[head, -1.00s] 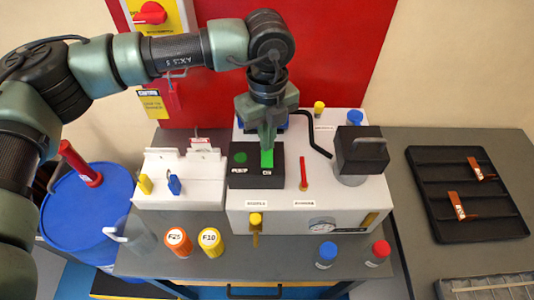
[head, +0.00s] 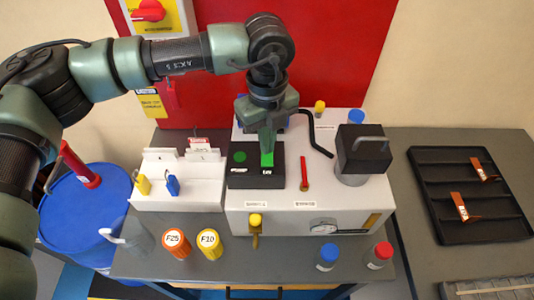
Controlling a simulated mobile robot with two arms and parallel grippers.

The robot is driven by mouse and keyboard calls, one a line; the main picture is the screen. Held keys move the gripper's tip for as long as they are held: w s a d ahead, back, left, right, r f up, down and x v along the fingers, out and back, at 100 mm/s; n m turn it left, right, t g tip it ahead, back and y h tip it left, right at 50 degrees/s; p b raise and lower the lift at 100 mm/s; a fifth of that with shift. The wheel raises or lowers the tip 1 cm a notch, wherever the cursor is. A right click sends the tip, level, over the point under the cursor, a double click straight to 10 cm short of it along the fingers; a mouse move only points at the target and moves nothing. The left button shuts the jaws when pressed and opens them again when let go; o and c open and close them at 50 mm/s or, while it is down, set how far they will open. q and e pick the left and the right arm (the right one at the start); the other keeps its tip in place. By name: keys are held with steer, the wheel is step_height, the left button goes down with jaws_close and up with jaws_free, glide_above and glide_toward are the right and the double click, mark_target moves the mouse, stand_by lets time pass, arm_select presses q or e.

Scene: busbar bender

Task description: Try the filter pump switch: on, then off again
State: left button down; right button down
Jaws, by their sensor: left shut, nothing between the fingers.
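The filter pump switch is a black box (head: 240,179) on top of the white machine (head: 285,210). It has a round green spot (head: 239,156) at its left and a bright green rocker (head: 267,159) at its right. My left gripper (head: 267,148) points down, shut and empty, with its tips at the green rocker. I cannot tell whether they touch it. The gripper hides part of the rocker and the box's back edge. The small labels on the box are too blurred to read. My right gripper is not in view.
A red lever (head: 304,174) and a black block with a handle (head: 362,152) stand right of the switch. A white rack with padlocks (head: 172,185) is at its left.

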arm_select(q)
steer(key=shift+s+f, duration=0.1)
steer(key=shift+f, duration=0.1)
steer(key=shift+r, duration=0.8)
steer(key=shift+r+p, duration=1)
steer(key=shift+r, duration=1.75)
steer(key=shift+f, duration=0.1)
